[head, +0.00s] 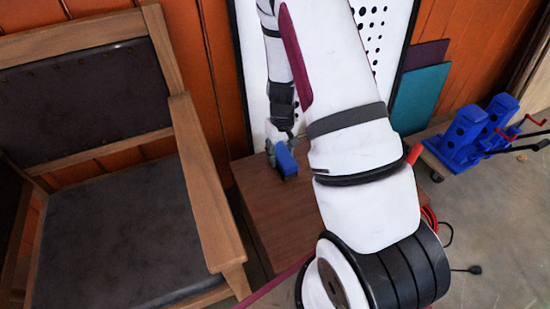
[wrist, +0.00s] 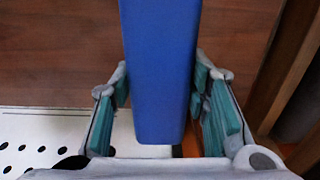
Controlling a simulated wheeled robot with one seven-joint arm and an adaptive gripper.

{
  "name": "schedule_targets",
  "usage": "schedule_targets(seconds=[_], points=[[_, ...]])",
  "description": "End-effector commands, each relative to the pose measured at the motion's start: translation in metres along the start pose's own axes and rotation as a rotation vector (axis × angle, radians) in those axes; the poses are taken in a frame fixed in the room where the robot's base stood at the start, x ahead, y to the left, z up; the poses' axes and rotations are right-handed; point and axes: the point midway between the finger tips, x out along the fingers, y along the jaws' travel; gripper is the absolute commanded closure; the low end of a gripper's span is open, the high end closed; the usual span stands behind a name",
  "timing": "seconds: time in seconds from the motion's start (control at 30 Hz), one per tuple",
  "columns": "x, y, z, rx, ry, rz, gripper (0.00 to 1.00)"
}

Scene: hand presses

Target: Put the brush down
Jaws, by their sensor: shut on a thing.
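The brush shows as a blue block (wrist: 160,70) in the wrist view, between the teal finger pads of my gripper (wrist: 165,95). In the head view the blue brush (head: 286,160) is held below my gripper (head: 278,150), over the wooden table top (head: 262,190). My gripper is shut on the brush. The brush's underside is hidden, so I cannot tell whether it touches the wood. The brown wood surface (wrist: 60,55) also fills the back of the wrist view.
A wooden chair with dark padding (head: 130,230) stands close at the left. A white perforated board (head: 385,30) leans behind, beside teal and purple panels (head: 420,95). Blue presses with red handles (head: 470,135) stand at the right. My arm hides part of the table's right side.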

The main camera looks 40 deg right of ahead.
Motion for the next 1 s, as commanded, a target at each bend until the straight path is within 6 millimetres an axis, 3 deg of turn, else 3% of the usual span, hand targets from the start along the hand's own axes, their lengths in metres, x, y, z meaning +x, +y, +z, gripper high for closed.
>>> schedule_targets(seconds=[0.07,0.2,0.33,0.57,0.93,0.97,1.0], points=[[0.003,-0.004,-0.015,-0.002,0.002,0.001,1.0],[0.003,-0.007,-0.026,0.0,0.0,0.001,1.0],[0.009,-0.007,-0.028,0.002,-0.001,0.0,1.0],[0.038,-0.007,-0.027,0.002,-0.002,0.0,1.0],[0.041,-0.007,-0.027,0.001,0.0,0.0,1.0],[0.041,-0.007,-0.027,0.001,0.0,0.0,0.56],[0.041,-0.007,-0.027,0.001,0.0,0.0,0.47]])
